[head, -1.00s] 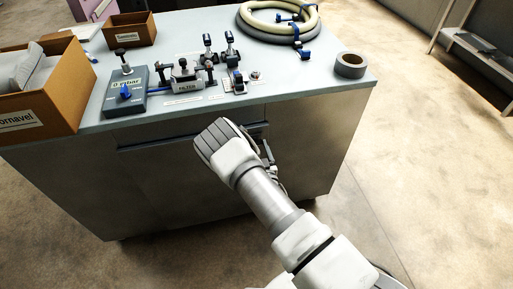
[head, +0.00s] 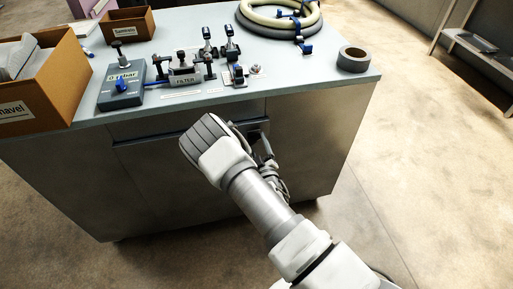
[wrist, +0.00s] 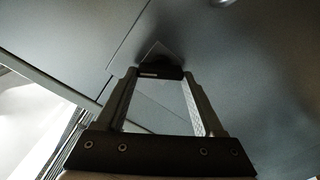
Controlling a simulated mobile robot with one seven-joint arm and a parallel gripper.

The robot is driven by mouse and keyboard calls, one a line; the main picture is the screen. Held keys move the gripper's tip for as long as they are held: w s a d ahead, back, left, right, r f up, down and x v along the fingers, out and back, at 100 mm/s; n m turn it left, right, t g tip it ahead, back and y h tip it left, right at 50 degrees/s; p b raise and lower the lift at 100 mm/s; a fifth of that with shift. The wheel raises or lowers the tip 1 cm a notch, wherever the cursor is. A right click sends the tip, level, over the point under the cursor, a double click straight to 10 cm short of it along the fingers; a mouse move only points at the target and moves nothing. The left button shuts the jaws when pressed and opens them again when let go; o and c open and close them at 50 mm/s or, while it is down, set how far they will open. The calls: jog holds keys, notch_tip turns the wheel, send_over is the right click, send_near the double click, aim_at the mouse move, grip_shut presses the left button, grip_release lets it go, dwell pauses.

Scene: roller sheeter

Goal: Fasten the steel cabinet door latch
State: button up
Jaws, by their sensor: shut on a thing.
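The steel cabinet (head: 300,150) stands in front of me, with a dark handle strip (head: 150,138) along the top of its front. In the wrist view the grey cabinet front (wrist: 245,80) fills most of the picture, and a panel seam runs beside my gripper. My gripper (wrist: 159,76) is shut on the black latch handle (wrist: 158,71), which spans between its two fingertips. A pale plate corner (wrist: 153,50) shows behind the handle. In the head view my gripper (head: 264,146) is at the upper right of the front, partly hidden by my arm; the latch is hard to make out there.
On the cabinet top are a cardboard box (head: 40,95), a grey regulator box (head: 122,90), a filter unit (head: 184,77), coiled hoses (head: 280,40) and a tape roll (head: 353,60). The floor right of the cabinet is clear. A shelf (head: 470,42) stands far right.

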jog(key=n+b, duration=0.3)
jog(key=n, duration=0.3)
jog(key=shift+a+f+b, duration=0.15)
jog(key=shift+b, duration=0.2)
jog(key=n+b, duration=0.2)
jog(key=n, duration=0.3)
dwell(0.4)
jog(key=o, duration=1.4)
jog(key=b+v, duration=0.2)
jog(key=v, duration=1.5)
jog(key=shift+s, duration=0.2)
